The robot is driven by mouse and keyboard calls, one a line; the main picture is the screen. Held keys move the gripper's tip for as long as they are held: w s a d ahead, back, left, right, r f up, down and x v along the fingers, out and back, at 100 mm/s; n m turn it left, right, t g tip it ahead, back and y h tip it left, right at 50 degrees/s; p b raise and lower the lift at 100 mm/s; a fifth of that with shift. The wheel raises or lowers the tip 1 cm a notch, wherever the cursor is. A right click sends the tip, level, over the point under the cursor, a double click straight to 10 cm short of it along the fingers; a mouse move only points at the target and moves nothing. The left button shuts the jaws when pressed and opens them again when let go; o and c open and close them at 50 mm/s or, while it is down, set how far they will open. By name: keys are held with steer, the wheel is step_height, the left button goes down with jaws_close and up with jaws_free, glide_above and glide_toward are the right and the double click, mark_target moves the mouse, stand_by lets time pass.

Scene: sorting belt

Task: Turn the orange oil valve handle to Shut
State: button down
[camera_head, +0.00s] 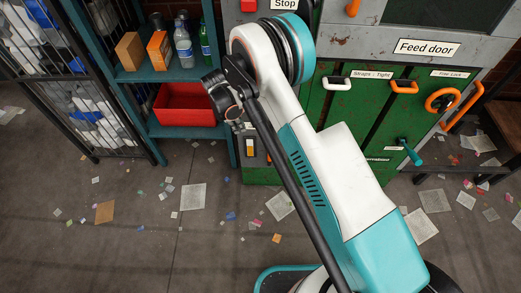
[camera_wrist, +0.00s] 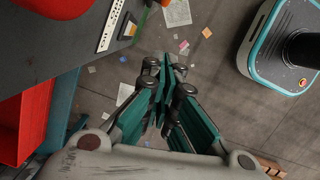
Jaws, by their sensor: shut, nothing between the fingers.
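An orange handle (camera_head: 353,8) shows at the top edge of the head view, on the grey upper part of the green machine. Its label is not in view, so I cannot tell whether it is the oil valve handle or how it is set. My gripper shows in the wrist view (camera_wrist: 166,88), its teal-sided fingers closed together with nothing between them, over the floor. In the head view my arm's dark end is left of the machine's handles, apart from the orange handle, and the fingers are hard to make out.
The green machine (camera_head: 348,132) has white and orange strap handles, an orange ring (camera_head: 442,100) and a teal crank (camera_head: 410,152). A teal shelf (camera_head: 145,75) with bottles, boxes and a red bin (camera_head: 186,104) stands left of it. Paper scraps litter the open floor.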

mark_target(270, 150)
steer(key=shift+f, duration=0.1)
steer(key=d+b+x, duration=0.2)
steer(key=b+x, duration=0.2)
steer(key=x, duration=0.6)
steer(key=d+r+b+x, duration=0.1)
steer(key=b+x, duration=0.3)
steer(key=x, duration=0.6)
steer(key=shift+w+d+f, duration=0.4)
steer(key=shift+d, duration=0.1)
steer(key=shift+d+r+y, duration=0.15)
steer(key=shift+d+y, duration=0.1)
steer(key=shift+y, duration=0.05)
